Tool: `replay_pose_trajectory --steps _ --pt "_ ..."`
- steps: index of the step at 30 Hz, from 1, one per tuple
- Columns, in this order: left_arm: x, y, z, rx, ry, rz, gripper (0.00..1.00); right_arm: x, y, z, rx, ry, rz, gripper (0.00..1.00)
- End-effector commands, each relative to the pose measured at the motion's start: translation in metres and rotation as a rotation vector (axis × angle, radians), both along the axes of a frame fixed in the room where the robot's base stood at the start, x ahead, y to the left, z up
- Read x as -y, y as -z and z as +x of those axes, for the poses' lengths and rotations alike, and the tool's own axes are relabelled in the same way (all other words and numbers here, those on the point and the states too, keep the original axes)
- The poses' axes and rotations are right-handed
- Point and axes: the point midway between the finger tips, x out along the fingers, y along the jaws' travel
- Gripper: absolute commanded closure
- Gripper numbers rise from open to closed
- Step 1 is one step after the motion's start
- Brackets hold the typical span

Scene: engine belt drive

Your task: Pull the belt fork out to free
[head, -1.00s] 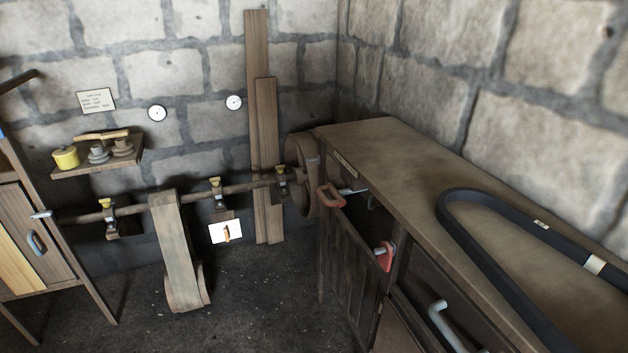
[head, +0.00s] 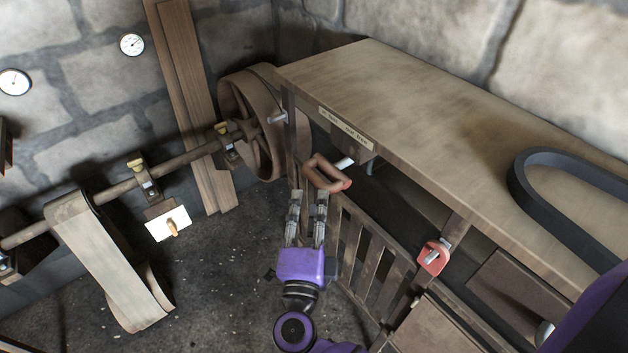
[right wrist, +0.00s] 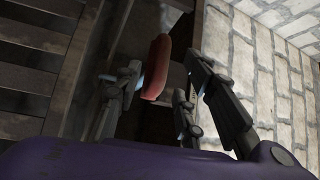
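The belt fork's handle (head: 327,173), a reddish-brown loop, sticks out at the near left end of the bench, on a pale metal rod (head: 345,163). My right gripper (head: 308,194) is open and empty, its fingers pointing up just below the handle. In the right wrist view the red handle (right wrist: 157,68) shows between the spread fingers (right wrist: 160,90); I cannot tell whether they touch it. The fork's inner end is hidden under the bench. A wide pulley (head: 250,125) stands at the bench's end. My left gripper is not in view.
A label plate (head: 347,128) is on the bench edge. A slatted gate (head: 370,245) and a second red handle (head: 433,257) are below. A dark belt (head: 545,180) lies on the bench top (head: 430,110). A line shaft (head: 115,188) runs left.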

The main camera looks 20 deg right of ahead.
Motion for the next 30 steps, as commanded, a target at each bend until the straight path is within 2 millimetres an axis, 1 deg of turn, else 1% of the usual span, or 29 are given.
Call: replay_pose_trajectory --steps 5,9,13,18,25,26,30 --pt "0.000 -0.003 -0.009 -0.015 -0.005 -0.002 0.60 0.011 -0.008 0.023 0.007 0.005 0.001 0.64" --pt "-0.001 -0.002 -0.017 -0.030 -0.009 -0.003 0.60 0.021 -0.011 0.044 0.005 0.004 0.000 0.64" --pt "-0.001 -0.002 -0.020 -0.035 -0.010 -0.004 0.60 0.027 -0.012 0.059 0.003 0.003 0.001 0.64" --pt "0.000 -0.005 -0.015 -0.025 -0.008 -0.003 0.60 0.032 -0.012 0.067 0.002 0.004 0.002 0.64" --pt "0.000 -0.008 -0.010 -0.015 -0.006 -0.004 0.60 0.032 -0.011 0.067 0.000 0.004 0.002 0.64" --pt "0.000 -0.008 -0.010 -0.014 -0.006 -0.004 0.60 0.032 -0.011 0.067 0.000 0.004 0.002 0.66" --pt "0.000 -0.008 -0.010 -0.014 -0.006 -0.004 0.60 0.032 -0.011 0.067 0.001 0.004 0.002 0.85"
